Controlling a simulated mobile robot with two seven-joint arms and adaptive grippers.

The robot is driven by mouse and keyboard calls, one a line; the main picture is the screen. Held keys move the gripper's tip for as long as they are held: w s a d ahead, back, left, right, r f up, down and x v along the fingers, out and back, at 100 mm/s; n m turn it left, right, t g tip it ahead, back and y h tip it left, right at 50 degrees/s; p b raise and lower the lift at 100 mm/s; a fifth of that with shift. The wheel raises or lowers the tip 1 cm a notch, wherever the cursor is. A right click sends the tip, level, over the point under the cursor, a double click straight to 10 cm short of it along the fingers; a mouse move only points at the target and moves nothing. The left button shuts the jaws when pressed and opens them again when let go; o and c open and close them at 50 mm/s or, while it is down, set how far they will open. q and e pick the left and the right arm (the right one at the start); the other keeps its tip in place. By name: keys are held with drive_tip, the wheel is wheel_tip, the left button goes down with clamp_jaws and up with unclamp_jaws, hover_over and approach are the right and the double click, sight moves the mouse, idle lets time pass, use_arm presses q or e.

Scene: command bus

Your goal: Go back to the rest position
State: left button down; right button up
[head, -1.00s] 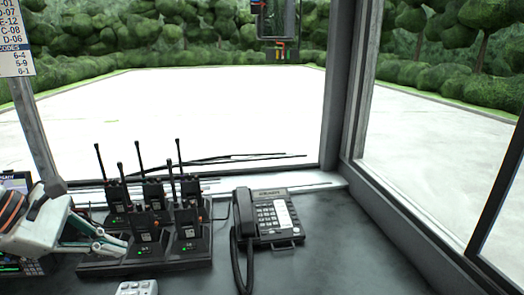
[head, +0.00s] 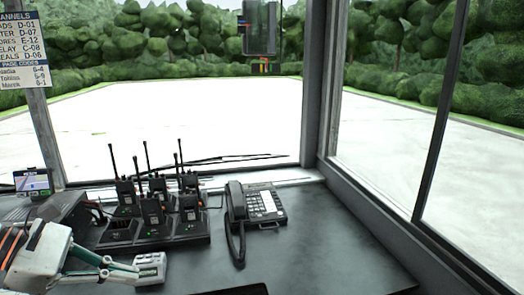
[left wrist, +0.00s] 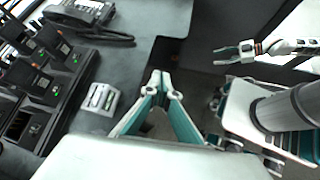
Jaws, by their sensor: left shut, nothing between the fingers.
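My left gripper (head: 134,267) is at the lower left of the head view, its fingers shut with nothing between them. It appears in front of the desk, with its tips overlapping a small light-grey box (head: 152,262) in the picture. In the left wrist view its fingertips (left wrist: 163,80) come together over the dark floor area past the desk edge, apart from the grey box (left wrist: 101,98). My right gripper (left wrist: 216,56) shows only in the left wrist view, at upper right, with its fingers apart and empty. The right gripper is outside the head view.
Several black radios stand in a charger tray (head: 192,239) on the dark desk (head: 320,235). A desk phone (head: 262,206) is right of them. A small screen (head: 33,182) is at left. The desk right of the phone is clear.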

use_arm(q)
drive_tip(key=d+n+t+h+p, duration=0.2)
drive_tip(key=d+n+h, duration=0.5)
drive_tip(key=d+n, duration=0.15)
drive_tip(key=s+a+f+n+t+y+p, duration=0.1)
drive_tip(key=a+f+n+t+y, duration=0.4)
drive_tip(key=f+n, duration=0.85)
drive_tip(key=s+f+n+t+y+p, duration=0.15)
drive_tip(key=f+n+t+y, duration=0.45)
drive_tip(key=n, duration=1.2)
drive_tip(key=s+d+f+n+g+y, duration=0.1)
drive_tip(key=s+f+n+g, duration=0.2)
drive_tip(key=s+f, duration=0.3)
drive_tip(key=s+d+f+n+g+y+p, duration=0.1)
drive_tip(key=s+f+n+g, duration=0.3)
drive_tip(key=f, duration=0.6)
drive_tip(key=shift+s+d+f+y, duration=0.3)
drive_tip(key=shift+s+y, duration=0.1)
drive_tip(key=shift+s, duration=0.6)
use_arm(e)
drive_tip(key=r, duration=0.2)
drive_tip(key=a+r, duration=0.1)
drive_tip(key=shift+s+a, duration=0.1)
drive_tip(key=shift+s, duration=0.3)
drive_tip(key=shift+w+r, duration=0.2)
drive_tip(key=shift+r, duration=0.15)
